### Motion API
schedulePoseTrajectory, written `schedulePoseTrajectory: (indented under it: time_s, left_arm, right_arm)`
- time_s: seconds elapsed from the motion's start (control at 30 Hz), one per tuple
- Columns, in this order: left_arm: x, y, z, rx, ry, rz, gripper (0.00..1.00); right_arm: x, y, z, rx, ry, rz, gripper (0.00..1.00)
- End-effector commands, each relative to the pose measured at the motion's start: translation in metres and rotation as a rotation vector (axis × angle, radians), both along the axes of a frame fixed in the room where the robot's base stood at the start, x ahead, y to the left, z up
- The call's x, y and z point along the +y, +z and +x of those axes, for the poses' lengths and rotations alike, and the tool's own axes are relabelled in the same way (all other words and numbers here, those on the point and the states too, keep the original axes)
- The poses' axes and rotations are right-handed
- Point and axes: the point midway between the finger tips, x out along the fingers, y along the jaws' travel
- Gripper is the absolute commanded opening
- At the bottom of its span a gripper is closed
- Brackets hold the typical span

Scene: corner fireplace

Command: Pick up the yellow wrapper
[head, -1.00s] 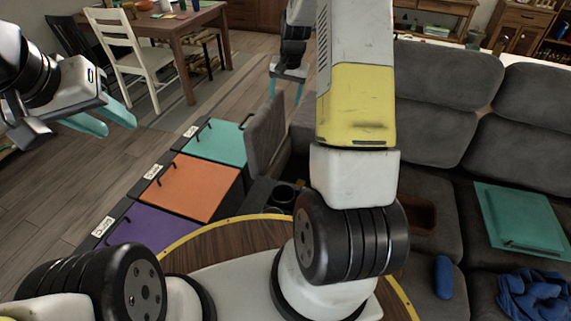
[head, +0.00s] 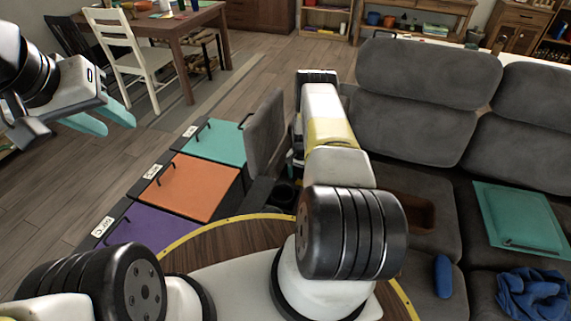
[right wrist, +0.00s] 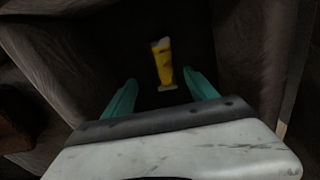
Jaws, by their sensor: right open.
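The yellow wrapper (right wrist: 162,63) shows in the right wrist view, small and upright in the picture, with pale ends. It lies on a dark surface between grey fabric walls. My right gripper (right wrist: 160,92) is open, its teal fingers apart on either side below the wrapper, with nothing between them. In the head view my right arm reaches down beside the sofa armrest, and its gripper and the wrapper are hidden there. My left gripper (head: 105,118) is at the upper left of the head view, its teal fingers apart and empty, over the floor.
A grey sofa (head: 425,80) stands at the right, with a teal folder (head: 525,218), a blue cloth (head: 530,292) and a blue cylinder (head: 443,277) on it. Bins with teal (head: 217,142), orange (head: 190,187) and purple (head: 150,225) lids line the left.

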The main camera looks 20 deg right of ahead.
Motion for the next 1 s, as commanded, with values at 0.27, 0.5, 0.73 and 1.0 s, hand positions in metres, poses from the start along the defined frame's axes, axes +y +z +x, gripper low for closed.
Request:
schedulePoseTrajectory:
  time_s: [0.27,0.5,0.73,1.0]
  left_arm:
    - [0.000,0.000,0.000,0.000,0.000,0.000,0.36]
    - [0.000,0.000,0.000,0.000,0.000,0.000,0.36]
    - [0.000,0.000,0.000,0.000,0.000,0.000,0.36]
    - [0.000,0.000,0.000,0.000,0.000,0.000,0.36]
  right_arm:
    - [0.006,-0.038,0.003,0.001,0.001,0.001,0.67]
    - [0.006,-0.055,0.004,0.001,0.001,0.001,0.67]
    - [0.006,-0.055,0.004,0.001,0.001,0.001,0.59]
    - [0.006,-0.055,0.004,0.001,0.001,0.001,0.06]
